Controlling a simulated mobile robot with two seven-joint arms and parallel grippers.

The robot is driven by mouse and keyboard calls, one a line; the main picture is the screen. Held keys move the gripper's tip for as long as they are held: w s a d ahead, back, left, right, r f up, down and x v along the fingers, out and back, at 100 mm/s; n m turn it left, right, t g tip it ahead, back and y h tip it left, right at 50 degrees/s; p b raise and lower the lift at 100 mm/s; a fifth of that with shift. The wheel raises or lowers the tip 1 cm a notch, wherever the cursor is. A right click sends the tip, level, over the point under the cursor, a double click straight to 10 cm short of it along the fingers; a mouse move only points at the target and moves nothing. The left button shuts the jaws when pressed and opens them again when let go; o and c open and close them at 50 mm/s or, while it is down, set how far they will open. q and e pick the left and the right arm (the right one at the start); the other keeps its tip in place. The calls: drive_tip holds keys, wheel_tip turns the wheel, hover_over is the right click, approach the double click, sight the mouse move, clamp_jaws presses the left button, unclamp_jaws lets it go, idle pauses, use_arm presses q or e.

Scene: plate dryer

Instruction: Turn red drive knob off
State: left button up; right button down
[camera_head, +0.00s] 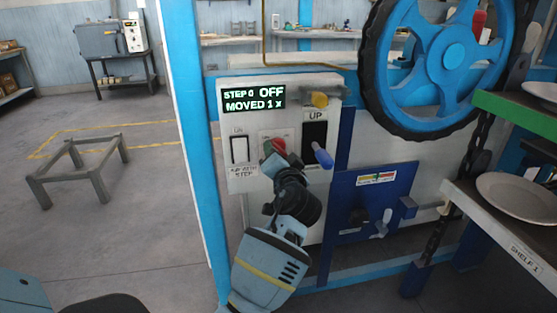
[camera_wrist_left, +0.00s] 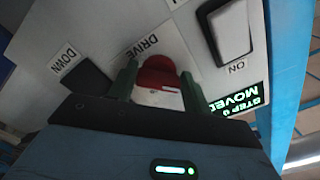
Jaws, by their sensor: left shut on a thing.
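The red drive knob (camera_head: 276,146) sits on the front of a pale control box (camera_head: 240,184). In the left wrist view the knob (camera_wrist_left: 158,74) has a red cap and a white body, beside the label DRIVE. My left gripper (camera_head: 273,152) reaches up to the box from below. In the left wrist view its two green fingers (camera_wrist_left: 159,88) stand on either side of the knob, shut on it. The display (camera_head: 253,98) reads "STEP 0 OFF" and "MOVED 1 x". In the head view my gripper partly hides the knob. My right gripper is not in view.
A white rocker switch (camera_head: 240,149) is left of the knob. A large blue wheel (camera_head: 440,60) and shelves with plates (camera_head: 518,196) stand farther right.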

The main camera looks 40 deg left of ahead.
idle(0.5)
use_arm(q)
drive_tip(key=o, duration=1)
drive_tip(key=v, duration=0.8)
